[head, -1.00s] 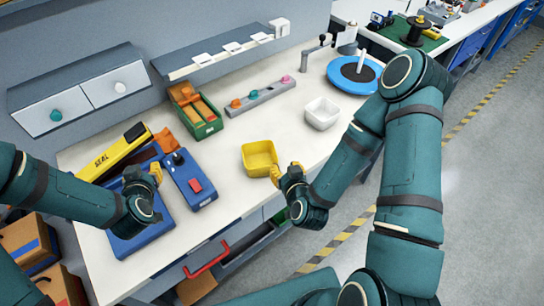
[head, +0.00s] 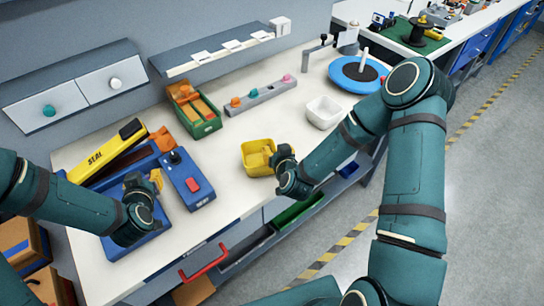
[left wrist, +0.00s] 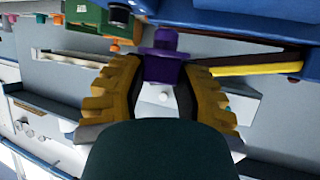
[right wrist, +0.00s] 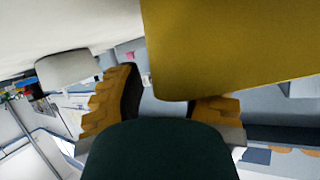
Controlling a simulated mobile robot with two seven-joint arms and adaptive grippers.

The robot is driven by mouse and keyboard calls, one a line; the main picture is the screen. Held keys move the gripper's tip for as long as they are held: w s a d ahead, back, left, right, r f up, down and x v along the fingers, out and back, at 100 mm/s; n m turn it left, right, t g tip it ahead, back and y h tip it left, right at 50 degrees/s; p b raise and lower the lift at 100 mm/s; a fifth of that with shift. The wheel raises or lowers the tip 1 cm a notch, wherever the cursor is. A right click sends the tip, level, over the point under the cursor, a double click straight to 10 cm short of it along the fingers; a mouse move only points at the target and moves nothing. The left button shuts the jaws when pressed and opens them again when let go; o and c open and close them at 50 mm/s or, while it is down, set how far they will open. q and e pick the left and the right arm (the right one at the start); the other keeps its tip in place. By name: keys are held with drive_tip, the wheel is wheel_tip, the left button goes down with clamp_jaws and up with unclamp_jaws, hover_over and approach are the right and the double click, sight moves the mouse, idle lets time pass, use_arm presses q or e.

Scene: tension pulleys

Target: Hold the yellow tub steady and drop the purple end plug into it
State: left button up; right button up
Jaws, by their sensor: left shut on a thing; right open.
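The yellow tub (head: 247,150) stands upright near the front edge of the white bench. It also fills the upper right of the right wrist view (right wrist: 225,45). My right gripper (head: 266,157) is open at the tub's right side, with yellow finger parts showing over its rim. In the right wrist view one finger is clear at the left and the tub hides the other's tip. My left gripper (head: 156,180) is above the blue tray at the left. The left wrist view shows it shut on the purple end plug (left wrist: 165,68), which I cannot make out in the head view.
A blue box with a red button (head: 192,185) stands between the left gripper and the tub. A white bowl (head: 323,112) is right of and behind the tub. A green bin (head: 207,128) and a grey rail (head: 262,97) are behind. Bare bench surrounds the tub's left.

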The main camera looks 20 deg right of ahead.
drive_tip(key=shift+w+f, duration=0.25)
drive_tip(key=shift+w, duration=0.3)
clamp_jaws()
